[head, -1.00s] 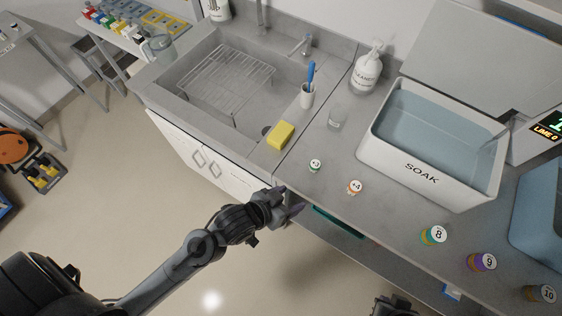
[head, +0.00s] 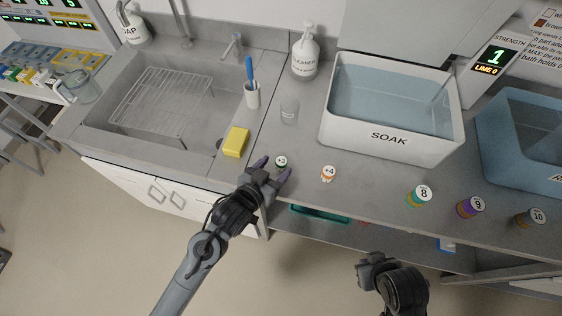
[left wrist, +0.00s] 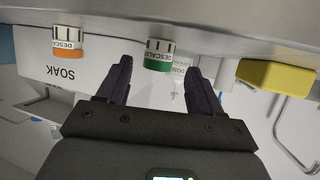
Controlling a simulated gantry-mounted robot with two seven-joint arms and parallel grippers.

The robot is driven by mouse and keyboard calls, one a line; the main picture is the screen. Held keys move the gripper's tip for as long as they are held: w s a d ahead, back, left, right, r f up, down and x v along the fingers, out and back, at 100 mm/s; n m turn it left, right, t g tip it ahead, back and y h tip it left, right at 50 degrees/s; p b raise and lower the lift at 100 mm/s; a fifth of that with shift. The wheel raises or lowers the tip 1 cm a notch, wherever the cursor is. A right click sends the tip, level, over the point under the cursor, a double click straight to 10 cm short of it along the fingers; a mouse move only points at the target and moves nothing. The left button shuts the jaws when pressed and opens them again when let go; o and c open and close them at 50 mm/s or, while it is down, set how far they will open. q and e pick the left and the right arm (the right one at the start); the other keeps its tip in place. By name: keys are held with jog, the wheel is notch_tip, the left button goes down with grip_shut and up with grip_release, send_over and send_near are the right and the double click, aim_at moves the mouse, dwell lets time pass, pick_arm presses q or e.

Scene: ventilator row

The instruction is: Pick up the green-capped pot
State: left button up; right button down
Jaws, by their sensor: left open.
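The green-capped pot (head: 281,162), small and white with a green band, stands upright near the counter's front edge. In the left wrist view, which is upside down, the pot (left wrist: 158,56) has its green cap pointing down the picture. My left gripper (head: 274,171) is open, its two dark fingers spread on either side of the pot. In the wrist view the left fingertips (left wrist: 160,68) flank it, with gaps showing; whether either touches is unclear. My right gripper (head: 372,268) is low in front of the counter; its jaws cannot be made out.
An orange-capped pot (head: 328,173) stands just right of the green one. A yellow sponge (head: 236,142) lies to the left beside the sink. Pots 8 (head: 419,196), 9 and 10 are further right.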

aim_at(281, 161)
pick_arm(q)
jog(key=shift+p+x, duration=0.6)
jog(key=shift+x, duration=2.1)
jog(key=shift+d+r, duration=0.1)
jog(key=shift+r, duration=0.05)
jog(key=c, duration=1.1)
jog(key=shift+r, duration=0.15)
